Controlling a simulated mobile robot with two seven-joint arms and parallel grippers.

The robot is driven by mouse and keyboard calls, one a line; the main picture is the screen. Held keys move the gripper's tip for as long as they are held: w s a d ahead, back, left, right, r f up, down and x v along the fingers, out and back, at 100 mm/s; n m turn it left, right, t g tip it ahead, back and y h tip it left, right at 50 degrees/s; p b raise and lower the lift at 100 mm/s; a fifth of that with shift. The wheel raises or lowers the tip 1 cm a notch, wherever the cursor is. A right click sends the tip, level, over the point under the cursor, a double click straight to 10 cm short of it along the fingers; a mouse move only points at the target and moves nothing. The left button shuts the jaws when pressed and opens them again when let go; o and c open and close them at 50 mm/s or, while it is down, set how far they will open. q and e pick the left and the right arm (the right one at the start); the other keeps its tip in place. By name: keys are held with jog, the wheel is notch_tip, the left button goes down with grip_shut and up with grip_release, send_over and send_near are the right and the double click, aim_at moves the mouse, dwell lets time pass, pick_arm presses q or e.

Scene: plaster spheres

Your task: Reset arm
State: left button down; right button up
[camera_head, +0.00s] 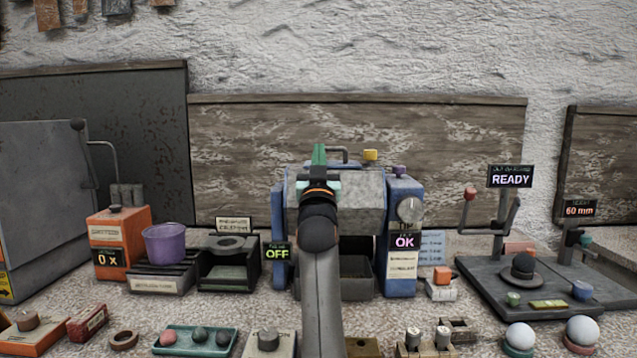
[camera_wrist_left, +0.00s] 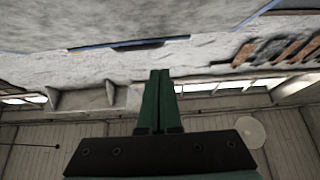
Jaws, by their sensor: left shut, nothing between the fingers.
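My left arm rises from the bottom middle of the head view, and my left gripper (camera_head: 319,154) points up in front of the blue-and-grey machine (camera_head: 403,262). Its green fingers are together with nothing between them. In the left wrist view the closed green fingers (camera_wrist_left: 159,90) show against the upper wall and the ceiling. The arm hides the middle of the machine. My right gripper is in neither view.
A purple cup (camera_head: 166,243) and an orange box (camera_head: 118,240) stand left of the machine. A dark fixture with a READY display (camera_head: 510,176) stands right. White spheres (camera_head: 582,331) and a green tray (camera_head: 181,349) sit along the front.

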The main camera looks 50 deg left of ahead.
pick_arm(q)
jog(key=f+v, duration=0.1)
jog(key=v, duration=0.7)
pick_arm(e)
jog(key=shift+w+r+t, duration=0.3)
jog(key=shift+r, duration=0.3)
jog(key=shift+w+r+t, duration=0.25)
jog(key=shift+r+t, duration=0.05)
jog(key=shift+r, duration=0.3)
pick_arm(q)
jog(key=shift+w+a+f, duration=0.1)
